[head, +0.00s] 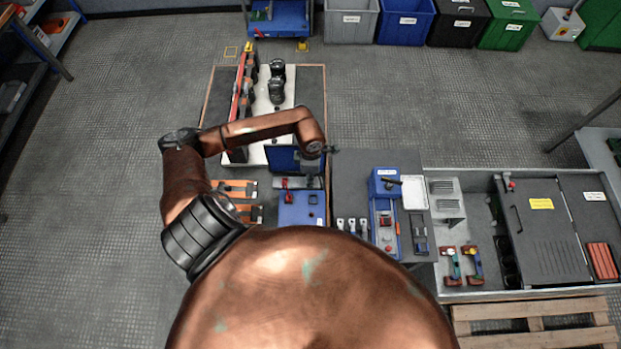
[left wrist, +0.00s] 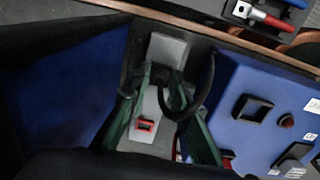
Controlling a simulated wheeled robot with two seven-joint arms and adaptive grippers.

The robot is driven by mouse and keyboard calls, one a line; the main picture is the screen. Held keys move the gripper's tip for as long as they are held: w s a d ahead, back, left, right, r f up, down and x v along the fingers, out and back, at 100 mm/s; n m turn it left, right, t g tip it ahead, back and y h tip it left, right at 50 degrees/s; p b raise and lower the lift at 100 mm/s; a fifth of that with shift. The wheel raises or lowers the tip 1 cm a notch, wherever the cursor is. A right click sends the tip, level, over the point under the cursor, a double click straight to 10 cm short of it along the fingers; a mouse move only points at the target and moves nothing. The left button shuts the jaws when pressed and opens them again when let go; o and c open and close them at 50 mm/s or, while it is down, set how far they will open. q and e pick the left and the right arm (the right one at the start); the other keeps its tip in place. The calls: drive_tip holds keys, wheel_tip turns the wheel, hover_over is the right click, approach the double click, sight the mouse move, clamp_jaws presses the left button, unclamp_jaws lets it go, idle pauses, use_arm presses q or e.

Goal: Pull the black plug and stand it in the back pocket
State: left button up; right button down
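In the left wrist view, two dark green fingers of my left gripper (left wrist: 162,82) stand apart on either side of a grey piece. A grey block (left wrist: 167,49) and a curved black loop (left wrist: 207,88) lie at their tips. I cannot tell whether the loop belongs to the black plug, or whether anything is gripped. A black-rimmed square opening (left wrist: 242,108) shows on the blue unit at right. I cannot single out the back pocket. My right gripper is not in view.
A blue panel (head: 284,158) stands close behind the blue unit, near my wrist. Black cylinders (head: 277,90) stand on a pale board further back. A grey bench with a blue tool unit (head: 384,180) is to the right. Open floor lies left.

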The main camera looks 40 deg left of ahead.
use_arm(q)
clamp_jaws()
drive_tip(key=shift+r, duration=0.15)
drive_tip(key=shift+r+p, duration=1.65)
drive_tip(key=shift+r, duration=1.25)
